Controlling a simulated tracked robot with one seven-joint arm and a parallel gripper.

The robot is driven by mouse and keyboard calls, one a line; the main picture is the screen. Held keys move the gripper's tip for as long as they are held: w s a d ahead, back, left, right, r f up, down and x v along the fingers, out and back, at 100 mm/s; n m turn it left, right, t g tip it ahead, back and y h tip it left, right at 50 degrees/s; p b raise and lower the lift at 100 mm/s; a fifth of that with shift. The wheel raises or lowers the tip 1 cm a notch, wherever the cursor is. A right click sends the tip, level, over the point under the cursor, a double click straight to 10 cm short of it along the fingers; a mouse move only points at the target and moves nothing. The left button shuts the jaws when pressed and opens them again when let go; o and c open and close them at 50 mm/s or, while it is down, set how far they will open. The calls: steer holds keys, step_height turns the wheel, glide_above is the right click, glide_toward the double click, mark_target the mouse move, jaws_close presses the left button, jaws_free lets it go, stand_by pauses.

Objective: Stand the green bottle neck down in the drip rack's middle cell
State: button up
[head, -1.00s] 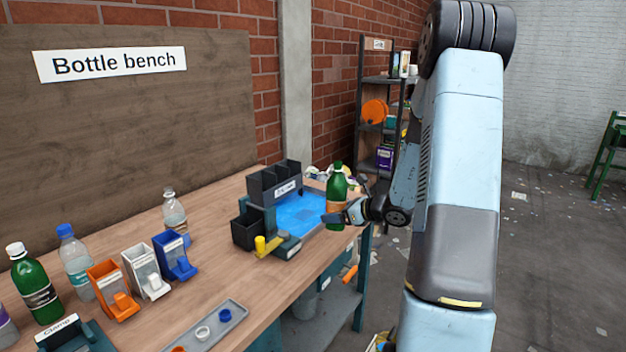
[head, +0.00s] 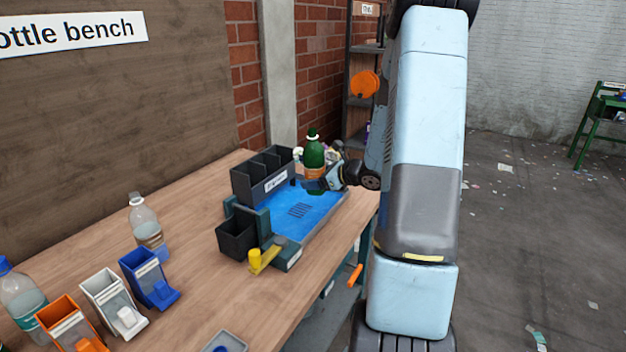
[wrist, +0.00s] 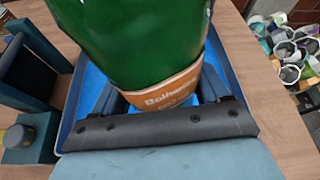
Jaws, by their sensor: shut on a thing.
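The green bottle (head: 314,153) has an orange label and stands upright, neck up, with a dark green cap on top. My gripper (head: 318,184) is shut on it around the label, low on the body. The bottle is held above the basin, apart from the rack.
The blue basin (head: 318,206) has a drain grate. A small black bin (head: 237,237) and a yellow knob (head: 262,260) are at its left end. A clear bottle (head: 146,228) and blue, white and orange dispensers stand further left. Heaped litter (wrist: 285,50) lies beyond the bench.

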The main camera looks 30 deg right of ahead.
steer(key=shift+w+d+r+n+t+h, duration=0.3)
steer(key=shift+w+d+n, duration=0.1)
steer(key=shift+n, duration=0.2)
steer(key=shift+w+d+r+n+t+h, duration=0.3)
steer(key=shift+w+d+n, duration=0.1)
steer(key=shift+n, duration=0.2)
steer(key=w+d+r+n+t+h, duration=0.25)
steer(key=d+r+n+t, duration=0.2)
steer(key=r+n, duration=0.4)
steer(key=s+a+r+n+t+y, duration=0.1)
steer(key=r+n+y, duration=0.1)
steer(key=n, duration=0.4)
steer(key=s+a+r+n+y, duration=0.1)
steer(key=a+r+n+y, duration=0.1)
steer(key=n, duration=0.4)
steer(key=s+a+r+n+t+y, duration=0.1)
steer(key=a+r+n+y, duration=0.1)
steer(key=n, duration=0.5)
steer(key=shift+a+r+t+y, duration=0.25)
steer(key=shift+r+t+y, duration=0.1)
steer(key=shift+y, duration=0.3)
steer(key=shift+s+a+r+n+g+y, duration=0.2)
steer(key=shift+s+a+n+y, duration=0.15)
steer(key=shift+n, duration=0.55)
steer(key=shift+s+a+r+n+g+y, duration=0.1)
steer(key=shift+a+n+g+y, duration=0.25)
steer(key=shift+n, duration=0.5)
steer(key=shift+s+a+r+n+g+y, duration=0.2)
steer(key=shift+n+y, duration=0.3)
steer(key=shift+n, duration=0.4)
